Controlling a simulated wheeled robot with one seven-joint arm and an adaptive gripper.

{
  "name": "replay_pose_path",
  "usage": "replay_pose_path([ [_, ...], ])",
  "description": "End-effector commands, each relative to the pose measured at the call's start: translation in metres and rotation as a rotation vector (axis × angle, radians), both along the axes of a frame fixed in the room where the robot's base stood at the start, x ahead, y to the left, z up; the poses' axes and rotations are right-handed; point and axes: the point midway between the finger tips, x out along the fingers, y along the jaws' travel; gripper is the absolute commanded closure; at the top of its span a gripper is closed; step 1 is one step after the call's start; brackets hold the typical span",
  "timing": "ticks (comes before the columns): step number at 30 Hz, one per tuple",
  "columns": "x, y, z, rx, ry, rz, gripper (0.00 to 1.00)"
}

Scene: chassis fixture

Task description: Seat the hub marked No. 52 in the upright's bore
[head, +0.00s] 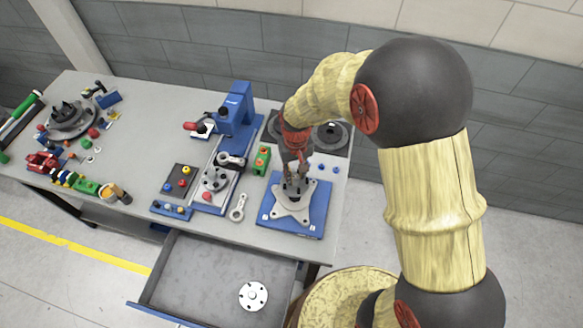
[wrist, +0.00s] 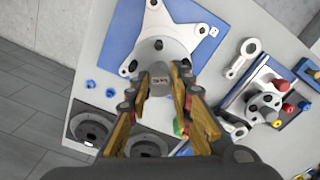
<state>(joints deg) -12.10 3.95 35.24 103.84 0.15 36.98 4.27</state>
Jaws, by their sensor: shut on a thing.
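The upright (head: 293,212) is a pale grey plate with several arms, lying on a blue base plate (head: 318,222). It also shows at the top of the wrist view (wrist: 183,20). My gripper (head: 295,176) is over its middle, pointing down. In the wrist view its fingers (wrist: 161,76) are shut on a grey part with a small label (wrist: 160,83), apparently the hub; the number is too small to read for certain. The held part is at the upright's centre. The fingers hide the bore, so I cannot tell how deep the part sits.
Dark round discs (head: 331,136) lie behind the upright, near small blue nuts (head: 336,169). To the left are a link (head: 238,208), a green block (head: 262,160) and a blue press (head: 236,108). An open drawer (head: 190,285) holds a white disc (head: 253,296).

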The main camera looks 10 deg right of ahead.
Motion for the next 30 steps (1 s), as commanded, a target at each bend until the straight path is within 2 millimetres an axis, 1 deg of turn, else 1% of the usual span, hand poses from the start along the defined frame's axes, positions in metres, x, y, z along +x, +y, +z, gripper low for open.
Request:
replay_pose_path([
  [16, 0.001, 0.0, -0.037, 0.0, -0.002, 0.0, 1.0],
  [24, 0.001, 0.0, -0.046, 0.0, -0.002, 0.0, 1.0],
  [30, 0.001, 0.0, -0.046, 0.0, -0.003, 0.0, 1.0],
])
